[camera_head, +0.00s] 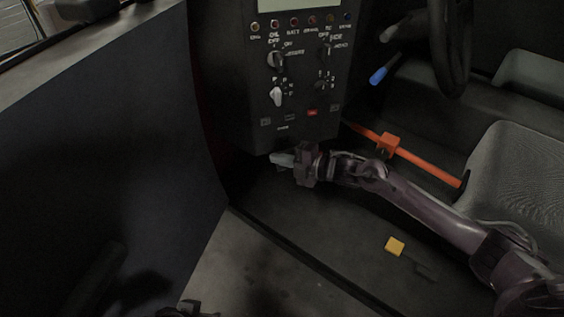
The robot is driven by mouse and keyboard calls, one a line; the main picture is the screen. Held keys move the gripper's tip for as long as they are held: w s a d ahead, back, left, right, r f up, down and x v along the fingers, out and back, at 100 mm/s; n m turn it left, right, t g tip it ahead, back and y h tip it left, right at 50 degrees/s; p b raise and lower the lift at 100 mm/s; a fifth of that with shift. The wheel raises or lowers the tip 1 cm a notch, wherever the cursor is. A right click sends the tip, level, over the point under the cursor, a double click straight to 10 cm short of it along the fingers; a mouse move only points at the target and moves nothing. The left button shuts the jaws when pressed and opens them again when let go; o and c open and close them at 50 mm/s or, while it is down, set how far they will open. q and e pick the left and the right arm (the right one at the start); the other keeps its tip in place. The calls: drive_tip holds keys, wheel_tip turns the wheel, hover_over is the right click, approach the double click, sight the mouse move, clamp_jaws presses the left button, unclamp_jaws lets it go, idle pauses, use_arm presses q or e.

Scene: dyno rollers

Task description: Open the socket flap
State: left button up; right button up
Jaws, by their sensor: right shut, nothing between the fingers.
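A dark control box (296,75) with a row of small lamps, several knobs and a pale screen hangs in the upper middle. I cannot make out the socket flap; the underside of the box is dark and partly behind my gripper. My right gripper (278,159) is just below the lower edge of the box. Its fingers are shut and point left, with nothing between them. I cannot tell whether it touches the box. A small dark part at the bottom edge looks like my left gripper (188,309), mostly cut off, its fingers unclear.
An orange bar (430,167) with an orange clamp (387,145) runs behind my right arm. A grey seat (520,165), a steering wheel (450,50) and a blue-tipped lever (379,75) are at right. A yellow block (395,246) lies on the floor. A dark door panel (110,150) fills the left.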

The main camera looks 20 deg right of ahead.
sight(284, 169)
drive_tip(key=shift+o, duration=1.1)
drive_tip(key=shift+f, duration=0.4)
drive_tip(key=o, duration=0.7)
drive_tip(key=shift+s+d+f, duration=0.1)
drive_tip(key=shift+s+d, duration=0.1)
drive_tip(key=shift+s, duration=0.1)
drive_tip(key=shift+c, duration=0.2)
drive_tip(key=shift+s+d+f, duration=0.2)
drive_tip(key=shift+d+f, duration=0.05)
drive_tip(key=shift+f, duration=0.1)
drive_tip(key=s+d, duration=0.1)
drive_tip(key=s+d+f, duration=0.1)
drive_tip(key=shift+d+f, duration=0.15)
drive_tip(key=shift+d, duration=0.2)
drive_tip(key=shift+d+f, duration=0.1)
drive_tip(key=shift+d, duration=0.2)
drive_tip(key=shift+s+d+f+b, duration=0.15)
drive_tip(key=shift+s+d+f, duration=0.2)
drive_tip(key=shift+s+d, duration=0.25)
drive_tip(key=shift+s+d+f+b, duration=0.15)
drive_tip(key=shift+s+d+f, duration=0.25)
drive_tip(key=shift+d, duration=0.3)
